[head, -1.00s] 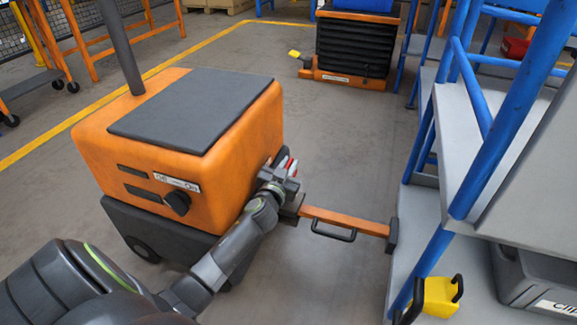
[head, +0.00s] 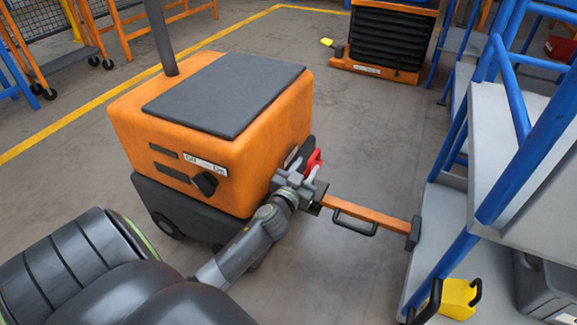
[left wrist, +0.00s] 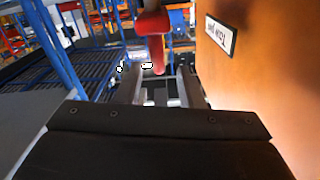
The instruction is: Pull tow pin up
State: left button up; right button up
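The red tow pin (head: 313,160) stands at the front face of the orange tug (head: 225,110), just above the hitch end of an orange tow bar (head: 362,214). My left gripper (head: 304,180) is beside the pin, close to the tug's face. In the left wrist view the pin's red handle (left wrist: 153,24) and lower stem show ahead, in line with the gap between my fingers (left wrist: 161,90). The fingers are apart, and I see no contact with the pin. A label reading "Tow pin" (left wrist: 221,36) is on the orange face. My right gripper is out of view.
A blue-railed grey cart (head: 500,160) stands at the right, by the bar's far end. A yellow block with black handles (head: 458,298) is at lower right. A black and orange unit (head: 390,40) stands behind. Floor between them is clear.

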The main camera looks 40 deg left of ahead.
pick_arm(q)
jog(key=v, duration=1.1)
